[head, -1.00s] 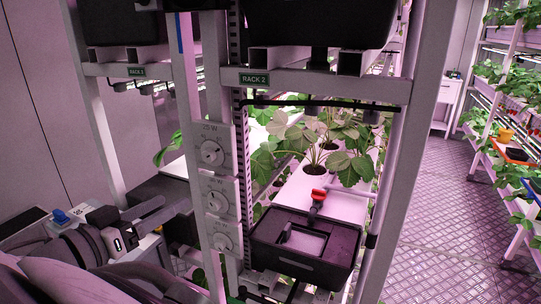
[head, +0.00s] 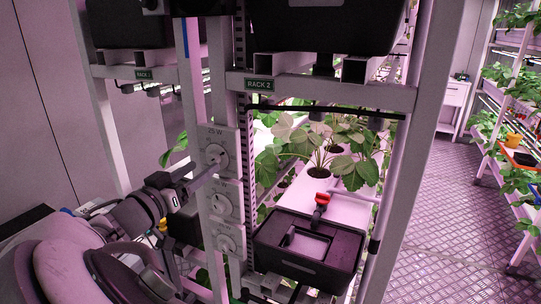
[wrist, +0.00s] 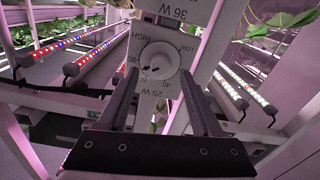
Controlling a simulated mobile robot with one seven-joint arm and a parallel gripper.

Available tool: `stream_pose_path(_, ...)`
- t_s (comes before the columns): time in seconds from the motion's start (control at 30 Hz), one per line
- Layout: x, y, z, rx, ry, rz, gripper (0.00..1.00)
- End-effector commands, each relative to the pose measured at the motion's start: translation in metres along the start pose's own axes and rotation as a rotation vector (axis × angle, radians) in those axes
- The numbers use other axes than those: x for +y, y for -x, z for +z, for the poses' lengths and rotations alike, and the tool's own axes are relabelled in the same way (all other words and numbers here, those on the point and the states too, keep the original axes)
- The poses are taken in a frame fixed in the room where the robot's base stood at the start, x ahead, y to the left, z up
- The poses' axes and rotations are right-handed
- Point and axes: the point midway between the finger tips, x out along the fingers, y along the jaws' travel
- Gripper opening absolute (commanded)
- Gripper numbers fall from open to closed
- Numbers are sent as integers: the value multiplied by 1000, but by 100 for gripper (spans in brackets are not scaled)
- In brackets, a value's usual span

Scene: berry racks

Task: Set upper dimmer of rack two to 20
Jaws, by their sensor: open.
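The rack two post carries a column of pale dimmers under the green RACK 2 sign (head: 260,84). The upper dimmer (head: 216,154) has a round white knob and a "25 W" label. My gripper (head: 207,170) reaches it from the left, its fingertips close to the knob. In the wrist view the upper dimmer's knob (wrist: 160,58) appears upside down. My open gripper (wrist: 156,80) has one finger on each side of it. I cannot tell whether the fingers touch it. A dark mark shows on the knob; its exact setting is unclear.
The middle dimmer (head: 221,201) and lower dimmer (head: 228,240) sit directly below. A black box (head: 308,250) with a red valve (head: 322,198) stands right of the post. Strawberry plants (head: 325,145) grow behind. The aisle floor (head: 440,220) at right is clear.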

Motion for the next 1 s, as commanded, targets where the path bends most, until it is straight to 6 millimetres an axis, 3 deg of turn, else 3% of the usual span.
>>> stream_pose_path(0.2, 0, -26, -1, 1, 0, 0, 67)
stream_pose_path(0.57, 0, -32, 0, 0, 0, -1, 67)
stream_pose_path(0.93, 0, -32, 0, 0, 0, -1, 4)
stream_pose_path(1.0, 0, -32, 0, 0, 0, -1, 0)
